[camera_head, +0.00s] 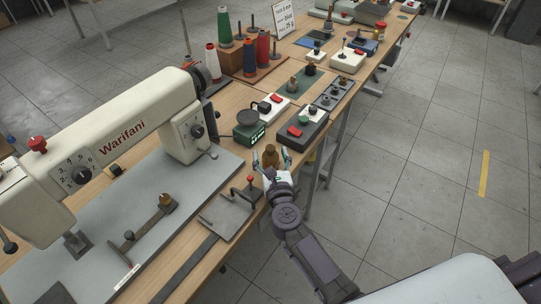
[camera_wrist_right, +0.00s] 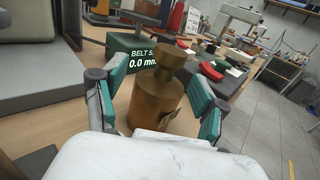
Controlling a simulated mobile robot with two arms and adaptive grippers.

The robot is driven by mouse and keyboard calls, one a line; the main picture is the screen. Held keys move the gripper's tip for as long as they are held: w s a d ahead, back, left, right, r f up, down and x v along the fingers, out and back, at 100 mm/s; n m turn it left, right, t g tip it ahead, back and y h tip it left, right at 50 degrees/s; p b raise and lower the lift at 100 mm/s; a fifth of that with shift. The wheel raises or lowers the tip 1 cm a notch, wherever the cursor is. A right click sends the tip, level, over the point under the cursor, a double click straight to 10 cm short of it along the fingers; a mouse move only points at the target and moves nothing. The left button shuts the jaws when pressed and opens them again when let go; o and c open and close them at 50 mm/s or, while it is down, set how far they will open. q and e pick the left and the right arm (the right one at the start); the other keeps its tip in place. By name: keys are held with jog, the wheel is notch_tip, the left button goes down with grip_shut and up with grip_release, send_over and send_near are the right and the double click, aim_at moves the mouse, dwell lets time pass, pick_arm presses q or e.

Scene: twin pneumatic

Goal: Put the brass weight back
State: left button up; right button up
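The brass weight (camera_head: 270,157) stands upright on the wooden bench near its front edge, beside the green display box (camera_head: 249,133). In the right wrist view the brass weight (camera_wrist_right: 155,105) is a cylinder with a narrow neck and a round knob. My right gripper (camera_head: 271,160) is low at the bench edge, with one finger on each side of the weight. In the wrist view the right gripper (camera_wrist_right: 154,95) is open, with gaps showing between the teal fingers and the weight. My left gripper is in neither view.
A sewing machine (camera_head: 110,135) fills the left of the bench. A dark box with a red switch (camera_head: 305,129) stands just beyond the weight. Farther back are a dark tray with small weights (camera_head: 333,93) and thread spools (camera_head: 250,58). A flat metal plate (camera_head: 227,215) lies nearer. Right of the bench is open floor.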

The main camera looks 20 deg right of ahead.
jog(key=shift+s+r, duration=0.1)
jog(key=shift+s, duration=0.05)
jog(key=s+a+b, duration=0.1)
jog(key=s, duration=1)
jog(key=shift+s+a, duration=0.2)
jog(key=shift+s, duration=0.15)
